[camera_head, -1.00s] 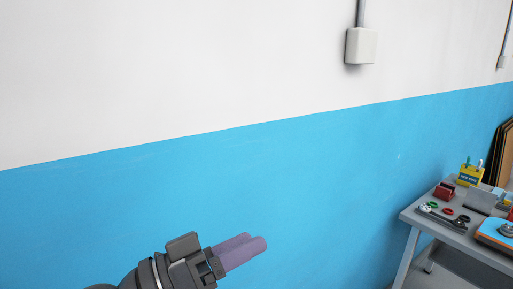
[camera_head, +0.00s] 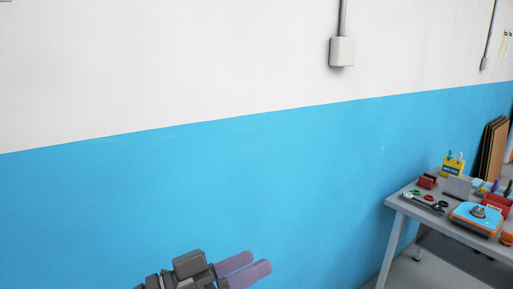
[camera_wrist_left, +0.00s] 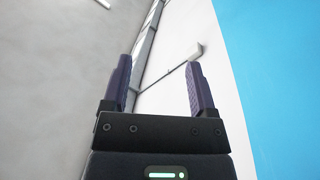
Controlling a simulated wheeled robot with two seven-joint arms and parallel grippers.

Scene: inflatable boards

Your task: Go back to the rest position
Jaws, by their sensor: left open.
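My left gripper (camera_head: 244,268) comes in at the bottom of the head view, with two purple fingers pointing right. It is in front of the blue lower wall and touches nothing that I can see. In the left wrist view its two fingers (camera_wrist_left: 157,88) stand wide apart with nothing between them. My right gripper is not in either view.
A grey work table (camera_head: 448,226) stands at the right. It bears a blue and orange device (camera_head: 476,217), a yellow holder (camera_head: 453,166), red bins and tools. Brown boards (camera_head: 493,150) lean behind it. A blue and white wall (camera_head: 180,190) fills the rest; a white box (camera_head: 342,52) hangs on it.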

